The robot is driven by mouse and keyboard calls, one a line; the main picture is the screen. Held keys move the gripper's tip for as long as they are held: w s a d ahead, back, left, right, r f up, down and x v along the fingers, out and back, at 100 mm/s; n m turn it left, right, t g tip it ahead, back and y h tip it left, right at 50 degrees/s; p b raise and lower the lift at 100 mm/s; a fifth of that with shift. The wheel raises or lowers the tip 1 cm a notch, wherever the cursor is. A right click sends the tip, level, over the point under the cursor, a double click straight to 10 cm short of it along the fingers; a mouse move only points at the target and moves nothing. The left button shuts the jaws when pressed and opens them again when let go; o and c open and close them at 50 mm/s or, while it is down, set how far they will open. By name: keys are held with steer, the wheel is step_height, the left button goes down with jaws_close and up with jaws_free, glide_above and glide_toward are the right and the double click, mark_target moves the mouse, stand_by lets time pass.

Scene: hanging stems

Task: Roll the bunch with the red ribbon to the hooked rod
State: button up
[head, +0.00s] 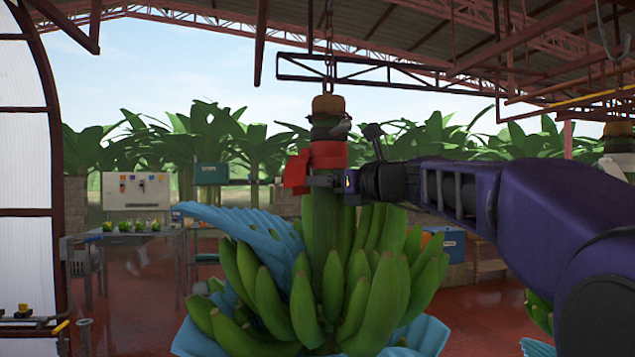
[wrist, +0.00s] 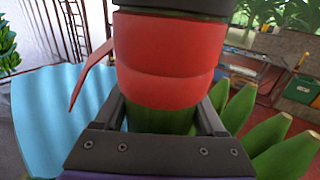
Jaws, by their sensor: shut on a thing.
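The bunch with the red ribbon (head: 328,152) hangs upright at the centre of the head view, with green bananas (head: 335,290) and blue sheeting around them. The ribbon wraps the stem below a dark band, and a loose end hangs left. In the wrist view the red ribbon (wrist: 165,60) fills the middle. My gripper (head: 325,182) comes from the right and is shut on the stem just below the ribbon; its fingers (wrist: 160,118) lie on both sides of the stem. A grey hooked piece (head: 617,45) hangs at the upper right; I cannot tell whether it is the hooked rod.
A chain (head: 329,60) holds the bunch from above, before a dark truss (head: 390,75). Another bunch (head: 618,150) hangs at the right edge, partly hidden by my arm. A table (head: 140,235) stands behind at left. Red floor (head: 130,285) shows clear at left.

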jaws_close()
steer(key=shift+a, duration=0.15)
